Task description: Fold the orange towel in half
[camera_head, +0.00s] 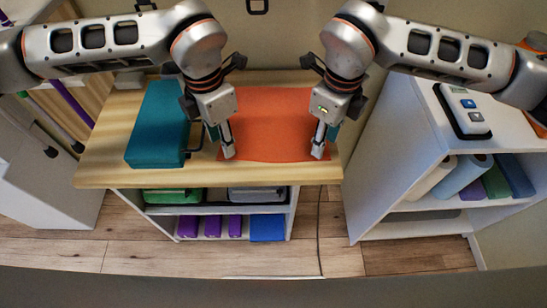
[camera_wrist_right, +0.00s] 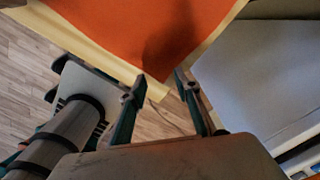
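The orange towel (camera_head: 272,118) lies flat and spread out on the wooden tabletop (camera_head: 110,150). My left gripper (camera_head: 228,153) points down over the towel's front left corner. My right gripper (camera_head: 318,153) points down over its front right corner. In the right wrist view the towel (camera_wrist_right: 135,35) fills the top, with its corner just beyond my right gripper (camera_wrist_right: 159,80). That gripper's two fingers stand apart with nothing between them. The left fingers are seen too edge-on to tell their gap, and contact with the cloth is unclear.
A teal block (camera_head: 158,125) lies left of the towel. A white shelf unit (camera_head: 400,150) with rolls and a keypad device (camera_head: 466,108) stands at the right. Below the table are a green case (camera_head: 172,196) and purple and blue blocks (camera_head: 267,228).

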